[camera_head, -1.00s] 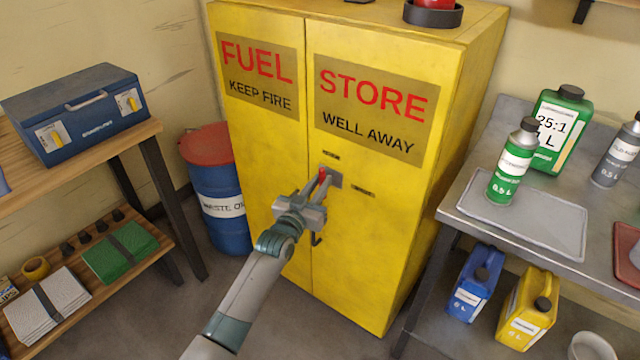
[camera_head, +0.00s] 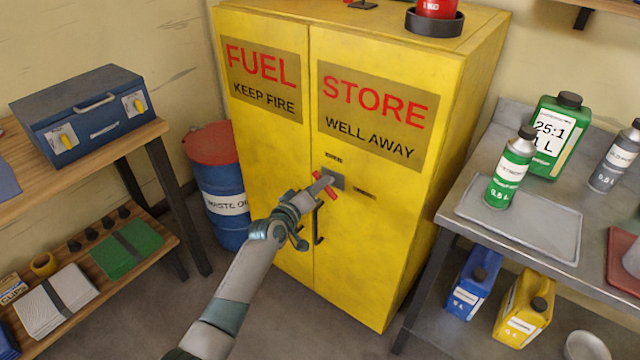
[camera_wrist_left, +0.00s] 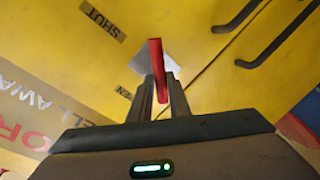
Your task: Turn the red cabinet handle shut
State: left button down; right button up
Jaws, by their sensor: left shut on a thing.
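The yellow cabinet (camera_head: 375,240) stands with its doors closed. Its red handle (camera_head: 331,175) sits at a grey plate (camera_head: 338,181) on the right door, beside the door seam. My left gripper (camera_head: 323,186) is shut on the handle, which shows on both sides of the fingers. In the left wrist view the red bar (camera_wrist_left: 157,68) lies between the two fingers, partly hidden by one. A SHUT label (camera_wrist_left: 103,21) is at upper left there; a label ending in EN (camera_wrist_left: 128,176) is near the fingers. My right gripper is not in view.
Dark door pulls (camera_head: 319,225) are below the handle, close to my left gripper. A blue drum (camera_head: 222,185) stands left of the cabinet. A wooden bench (camera_head: 100,150) is at left, a metal bench (camera_head: 590,265) at right.

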pick_arm(q)
jog(key=n, duration=0.2)
jog(key=n+g+h, duration=0.1)
jog(key=n, duration=0.3)
jog(key=shift+w+a+f, duration=0.2)
jog(key=shift+a+f, duration=0.05)
jog(key=shift+f, duration=0.15)
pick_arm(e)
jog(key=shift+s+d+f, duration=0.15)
pick_arm(q)
jog(key=shift+n, duration=0.3)
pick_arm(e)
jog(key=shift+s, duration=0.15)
pick_arm(q)
jog(key=c, duration=1.7)
grip_release()
jog(key=shift+o, duration=0.2)
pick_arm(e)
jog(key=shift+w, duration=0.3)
pick_arm(q)
jog(key=shift+s+a, duration=0.1)
jog(key=shift+s, duration=0.05)
